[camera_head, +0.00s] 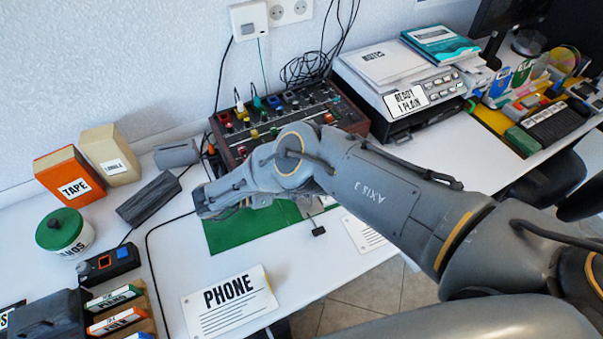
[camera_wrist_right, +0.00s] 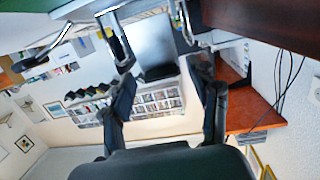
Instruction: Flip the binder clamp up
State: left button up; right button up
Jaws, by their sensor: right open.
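A green binder (camera_head: 260,225) lies open on the white desk, partly hidden under my right arm. A thin metal lever with a black tip (camera_head: 318,231), likely the binder clamp, sticks out over its right side. In the right wrist view, bright metal bars (camera_wrist_right: 116,42) of the clamp mechanism show along the top, close to the fingers. My right gripper (camera_wrist_right: 165,78) is open, its two dark fingers apart, with nothing seen held between them. The head view mostly hides these fingers behind my arm; contact with the lever cannot be told. My left gripper is out of view.
A mixer panel (camera_head: 285,115) stands behind the binder, a printer (camera_head: 400,95) at back right. A PHONE card (camera_head: 229,301) lies in front. A dark box (camera_head: 150,198), a TAPE box (camera_head: 68,174) and a green-lidded jar (camera_head: 64,235) stand left. Another paper lies right.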

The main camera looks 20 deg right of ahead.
notch_tip(320, 180, up, 10)
dwell(0.5)
jog(key=shift+f, duration=0.1)
